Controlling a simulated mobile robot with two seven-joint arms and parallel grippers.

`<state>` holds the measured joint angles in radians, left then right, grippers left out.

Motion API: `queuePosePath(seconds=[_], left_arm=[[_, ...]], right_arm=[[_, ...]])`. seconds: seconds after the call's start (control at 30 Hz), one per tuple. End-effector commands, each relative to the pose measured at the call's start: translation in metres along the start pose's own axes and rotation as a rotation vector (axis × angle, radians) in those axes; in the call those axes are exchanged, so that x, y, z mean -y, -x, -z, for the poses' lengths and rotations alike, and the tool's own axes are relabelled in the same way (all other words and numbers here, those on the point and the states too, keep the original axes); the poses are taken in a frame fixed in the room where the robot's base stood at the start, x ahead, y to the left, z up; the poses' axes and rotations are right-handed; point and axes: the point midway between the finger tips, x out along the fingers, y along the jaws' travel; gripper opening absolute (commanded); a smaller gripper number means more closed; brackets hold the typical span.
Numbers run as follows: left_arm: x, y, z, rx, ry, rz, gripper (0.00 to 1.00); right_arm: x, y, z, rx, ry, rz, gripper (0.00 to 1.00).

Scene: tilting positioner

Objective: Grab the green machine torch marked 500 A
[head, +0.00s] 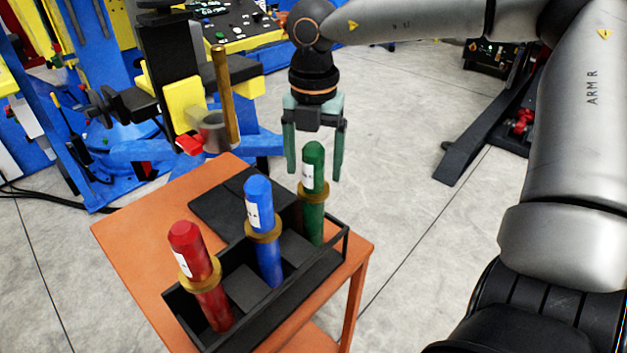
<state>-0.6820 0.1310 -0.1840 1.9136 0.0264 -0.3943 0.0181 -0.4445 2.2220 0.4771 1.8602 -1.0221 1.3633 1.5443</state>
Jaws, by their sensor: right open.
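The green torch (313,221) stands upright at the far right end of a black rack (285,302), with a brass collar around it and a white label on its upper part. The label is too small to read. My right gripper (314,178) points down with its two greenish fingers apart, one on either side of the green torch's top in the picture. Whether the torch's top is between the fingers or in front of them I cannot tell. My left gripper is not in view.
A blue torch (259,205) and a red torch (189,249) stand in the same rack on an orange table (133,242). A blue and yellow positioner (185,103) with a brass rod stands behind the table. Grey floor (408,120) is open to the right.

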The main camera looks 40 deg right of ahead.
Motion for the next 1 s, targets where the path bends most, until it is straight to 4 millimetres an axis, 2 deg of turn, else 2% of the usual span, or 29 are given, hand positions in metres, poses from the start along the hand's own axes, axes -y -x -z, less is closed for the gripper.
queuePosePath(seconds=[0.13,0.4,1.0], left_arm=[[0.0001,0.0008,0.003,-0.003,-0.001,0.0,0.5],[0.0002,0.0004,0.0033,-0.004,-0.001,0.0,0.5],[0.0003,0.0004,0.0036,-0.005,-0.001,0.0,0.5]], right_arm=[[0.0,-0.0142,0.0003,0.0,0.0,0.0,0.82],[-0.0003,-0.016,-0.0001,0.002,0.0,-0.001,0.8],[-0.0003,-0.0155,-0.0001,0.002,0.0,-0.001,0.12]])
